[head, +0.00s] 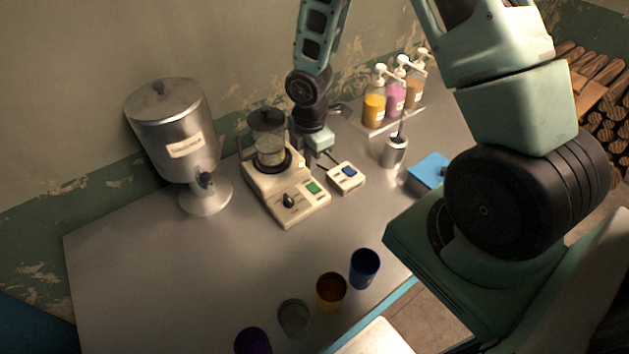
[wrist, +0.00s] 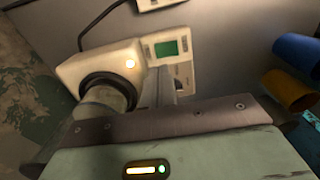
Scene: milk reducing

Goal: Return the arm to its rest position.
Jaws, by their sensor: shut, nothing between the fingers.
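My arm reaches down from the top of the head view and bends at a dark joint. My gripper (head: 331,158) is shut and empty, above the back of the table beside a cream machine (head: 304,205). In the wrist view my gripper (wrist: 160,76) points toward the same machine (wrist: 98,62), with its green screen and a lit button. The machine bears a clear jar with a dark lid (head: 268,138), just left of my gripper in the head view. I cannot tell whether the gripper touches anything.
A metal dispenser (head: 180,130) stands left on the grey table (head: 180,285). A small switch box (head: 346,177), metal container (head: 394,152), blue item (head: 429,170) and pump bottles (head: 396,92) are right. Blue (head: 365,267), amber (head: 331,291), grey (head: 293,317) and purple (head: 253,342) cups line the front.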

